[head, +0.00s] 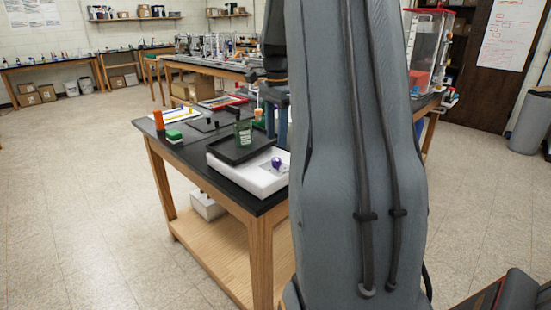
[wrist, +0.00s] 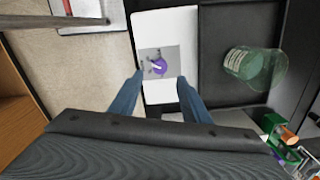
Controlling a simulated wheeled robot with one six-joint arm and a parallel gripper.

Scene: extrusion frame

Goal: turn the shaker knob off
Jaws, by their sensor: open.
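The shaker (head: 235,178) is a white box with a black tray on top, near the front corner of the black-topped bench. Its purple knob (head: 276,162) is on the sloped front panel. In the wrist view the knob (wrist: 158,67) has a white pointer line and sits on a grey patch with dark marks too small to read. My gripper (wrist: 160,77) is open, its two blue fingers either side of the knob in the picture. In the head view the blue fingers (head: 277,122) hang beyond the shaker, partly behind my arm. I cannot see any contact with the knob.
A clear greenish beaker (head: 244,133) stands on the shaker's black tray (wrist: 226,35). My arm hides the bench's right side.

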